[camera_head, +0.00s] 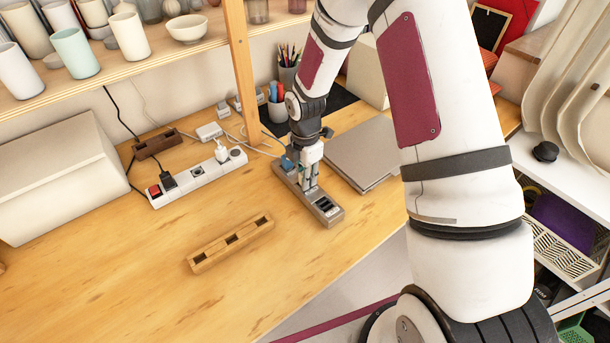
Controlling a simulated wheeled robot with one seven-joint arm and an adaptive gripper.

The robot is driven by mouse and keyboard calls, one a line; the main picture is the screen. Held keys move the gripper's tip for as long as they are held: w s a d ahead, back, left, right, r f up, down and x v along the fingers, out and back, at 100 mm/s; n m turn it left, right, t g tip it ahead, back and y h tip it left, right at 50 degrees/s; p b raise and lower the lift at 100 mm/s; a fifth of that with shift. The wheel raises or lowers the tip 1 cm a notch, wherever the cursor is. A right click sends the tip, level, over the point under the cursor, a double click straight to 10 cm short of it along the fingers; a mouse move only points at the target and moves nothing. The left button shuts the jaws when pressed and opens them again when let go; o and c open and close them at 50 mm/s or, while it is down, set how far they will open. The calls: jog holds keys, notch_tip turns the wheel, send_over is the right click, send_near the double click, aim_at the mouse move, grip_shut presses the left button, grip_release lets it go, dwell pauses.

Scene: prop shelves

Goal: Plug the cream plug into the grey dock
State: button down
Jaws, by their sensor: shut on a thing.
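The grey dock (333,216) lies on the wooden table, a long block running from upper left to lower right. Dark open sockets show near its right end, and a blue plug (287,163) stands at its left end. My gripper (309,186) points down over the middle of the dock and is shut on a small pale thing, which I take for the cream plug. The fingers mostly hide the plug. I cannot tell whether it touches the dock or has gone into a socket.
A wooden block with dark slots (232,243) lies to the left in front. A white power strip (212,171) with plugs and a dark brown block (158,143) lie behind. A grey laptop-like slab (366,152) is close on the right. The front left table is clear.

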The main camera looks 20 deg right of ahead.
jog(key=shift+f, duration=0.1)
jog(key=c, duration=1.3)
grip_release()
jog(key=shift+c, duration=0.2)
notch_tip(320, 180, up, 12)
